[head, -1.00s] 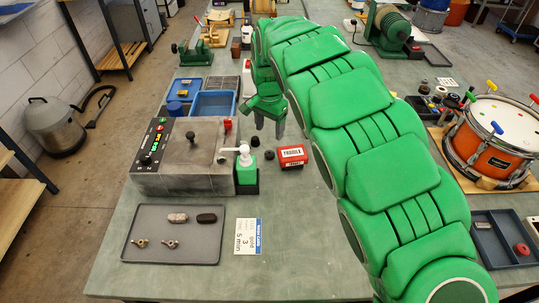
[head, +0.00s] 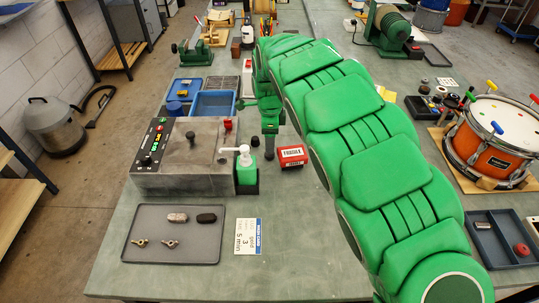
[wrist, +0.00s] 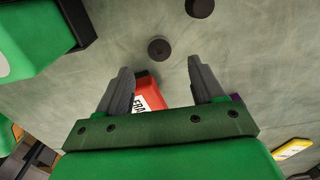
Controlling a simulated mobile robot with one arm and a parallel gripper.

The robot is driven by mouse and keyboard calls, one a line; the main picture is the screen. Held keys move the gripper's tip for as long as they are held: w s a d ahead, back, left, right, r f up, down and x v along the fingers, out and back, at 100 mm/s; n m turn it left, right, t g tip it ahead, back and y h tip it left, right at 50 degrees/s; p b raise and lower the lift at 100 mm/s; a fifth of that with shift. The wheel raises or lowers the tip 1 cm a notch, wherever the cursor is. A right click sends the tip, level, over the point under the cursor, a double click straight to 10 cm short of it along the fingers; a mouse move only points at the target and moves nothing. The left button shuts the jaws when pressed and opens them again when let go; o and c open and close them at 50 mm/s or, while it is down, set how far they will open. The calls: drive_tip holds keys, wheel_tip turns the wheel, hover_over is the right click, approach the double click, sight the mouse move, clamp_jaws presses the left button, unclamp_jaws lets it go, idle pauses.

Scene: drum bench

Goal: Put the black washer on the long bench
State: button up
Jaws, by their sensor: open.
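Two small dark round pieces lie on the green-grey bench top (head: 310,225); I cannot tell which is the washer. In the wrist view the nearer one (wrist: 160,48) shows a small mark at its centre and lies just past the fingertips, roughly between their lines. The other (wrist: 199,8) is at the top edge. In the head view one piece (head: 255,141) shows beside the gripper; the other is close to the fingers and hard to make out. My gripper (wrist: 161,72) is open and empty above the bench, and its fingers point down in the head view (head: 269,148).
A red labelled box (head: 292,156) stands right beside the gripper and shows between the fingers in the wrist view. A green pump bottle (head: 246,168) and grey control box (head: 185,155) stand left. A tray (head: 190,250) lies in front. Bare bench lies front right.

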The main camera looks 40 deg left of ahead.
sight(270, 155)
drive_tip(key=shift+s+a+f, duration=0.1)
drive_tip(key=shift+f, duration=1.45)
drive_tip(key=shift+s+a+f, duration=0.1)
drive_tip(key=shift+f, duration=1.4)
drive_tip(key=shift+r, duration=0.1)
drive_tip(key=c, duration=1.2)
drive_tip(key=shift+r, duration=0.1)
drive_tip(key=shift+c, duration=0.2)
